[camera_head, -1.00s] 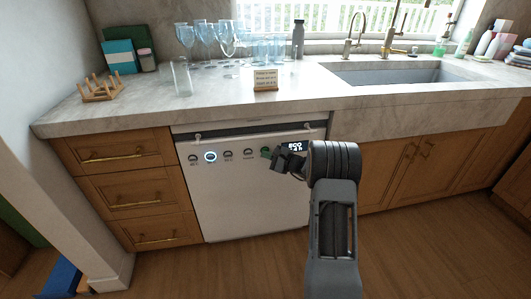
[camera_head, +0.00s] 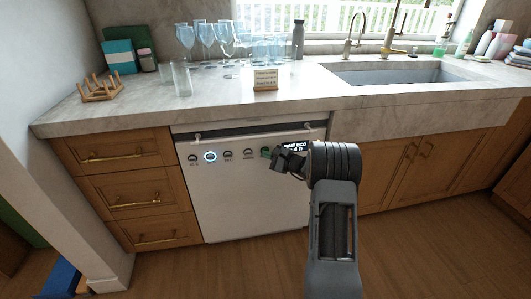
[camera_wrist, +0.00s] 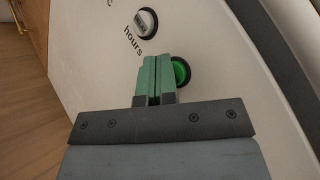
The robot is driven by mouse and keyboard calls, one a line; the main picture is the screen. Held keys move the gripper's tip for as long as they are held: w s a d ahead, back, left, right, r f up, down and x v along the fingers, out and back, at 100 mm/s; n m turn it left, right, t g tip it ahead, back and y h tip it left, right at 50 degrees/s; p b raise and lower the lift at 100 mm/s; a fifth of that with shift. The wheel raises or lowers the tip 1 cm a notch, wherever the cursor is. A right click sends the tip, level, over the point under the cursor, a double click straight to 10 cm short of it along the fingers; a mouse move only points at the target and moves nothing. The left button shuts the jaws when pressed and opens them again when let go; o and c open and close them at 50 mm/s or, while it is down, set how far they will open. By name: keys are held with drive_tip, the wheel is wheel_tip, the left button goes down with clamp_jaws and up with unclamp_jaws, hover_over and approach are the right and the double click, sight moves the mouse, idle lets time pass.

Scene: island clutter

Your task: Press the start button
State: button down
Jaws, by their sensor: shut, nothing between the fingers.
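The white dishwasher (camera_head: 255,195) is under the counter, with a row of round buttons along its top front. The green start button (camera_head: 265,151) is at the right of the row, partly beside my gripper (camera_head: 278,156). In the wrist view the green button (camera_wrist: 181,72) has a dark ring, and my gripper's green fingertips (camera_wrist: 155,62) are shut together just left of it, overlapping the ring's edge. I cannot tell whether they touch it. The display (camera_head: 297,147), partly hidden by my arm, shows lit text. Another button (camera_head: 211,157) has a lit ring.
A marble counter (camera_head: 215,103) runs above the dishwasher, holding a small sign (camera_head: 265,79), glasses (camera_head: 181,78) and a wooden rack (camera_head: 100,87). Wooden drawers (camera_head: 118,158) stand left and cabinets (camera_head: 405,160) right. The floor (camera_head: 250,268) in front is clear.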

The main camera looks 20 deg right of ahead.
drive_tip(key=shift+s+a, duration=0.15)
drive_tip(key=shift+s, duration=0.5)
drive_tip(key=shift+s, duration=0.1)
drive_tip(key=shift+s+a+b, duration=0.25)
drive_tip(key=shift+s, duration=0.95)
drive_tip(key=shift+s+a+b, duration=0.25)
drive_tip(key=shift+s, duration=0.9)
drive_tip(key=s+a+r+n+g+p, duration=0.5)
drive_tip(key=s+a+r+p, duration=0.2)
drive_tip(key=a+r, duration=0.15)
drive_tip(key=s+a+r+n+g+p, duration=0.5)
drive_tip(key=s+a+r+p, duration=0.15)
drive_tip(key=r, duration=0.35)
drive_tip(key=s+d+r+n+h+p, duration=0.3)
drive_tip(key=s+r+n+h+p, duration=0.6)
drive_tip(key=s+r+p, duration=0.4)
drive_tip(key=shift+s+r+n+g+h, duration=0.25)
drive_tip(key=shift+s+n+g+h, duration=0.05)
drive_tip(key=shift+s, duration=0.4)
